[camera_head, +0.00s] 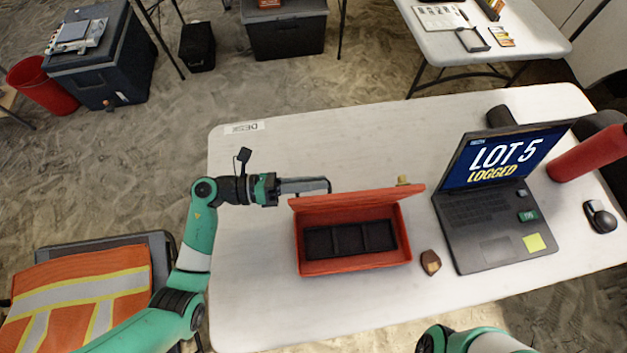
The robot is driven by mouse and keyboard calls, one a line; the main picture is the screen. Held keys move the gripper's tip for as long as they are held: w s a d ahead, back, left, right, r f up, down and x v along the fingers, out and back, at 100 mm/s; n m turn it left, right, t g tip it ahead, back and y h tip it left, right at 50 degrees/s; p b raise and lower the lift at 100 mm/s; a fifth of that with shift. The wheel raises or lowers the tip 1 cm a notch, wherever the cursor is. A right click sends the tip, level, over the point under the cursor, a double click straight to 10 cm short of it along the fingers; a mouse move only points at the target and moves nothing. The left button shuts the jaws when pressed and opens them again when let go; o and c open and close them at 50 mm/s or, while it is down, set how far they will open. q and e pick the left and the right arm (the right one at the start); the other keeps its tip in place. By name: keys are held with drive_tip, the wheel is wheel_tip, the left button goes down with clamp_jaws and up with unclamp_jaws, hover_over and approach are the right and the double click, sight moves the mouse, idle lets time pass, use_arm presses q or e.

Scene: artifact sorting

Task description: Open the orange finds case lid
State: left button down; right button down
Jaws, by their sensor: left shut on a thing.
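The orange finds case (355,266) sits on the white desk, left of the laptop. Its lid (358,205) is raised along the far side, and the dark insert with several compartments shows inside. A small brass-coloured piece (403,181) stands at the lid's top edge, toward the right. My left gripper (318,186) reaches in from the left and is shut on the lid near its upper left edge. The exact contact is hard to make out. My right gripper is out of view; only part of my right arm shows at the bottom edge.
A brown stone-like object (430,262) lies just right of the case. The open laptop (490,215), mouse (600,216) and red cylinder (590,154) fill the desk's right side. The desk (265,300) is clear behind the case and in front of it.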

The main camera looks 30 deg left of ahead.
use_arm(q)
drive_tip(key=w+a+n, duration=0.1)
drive_tip(key=w+a+f+n, duration=0.1)
drive_tip(key=w+n, duration=0.1)
drive_tip(key=shift+w+a+f, duration=0.15)
drive_tip(key=shift+w+a, duration=0.05)
drive_tip(key=shift+w, duration=0.05)
drive_tip(key=c, duration=0.9)
unclamp_jaws()
drive_tip(key=shift+s, duration=0.1)
drive_tip(key=v, duration=1.1)
drive_tip(key=shift+s+a, duration=0.2)
drive_tip(key=shift+s, duration=0.05)
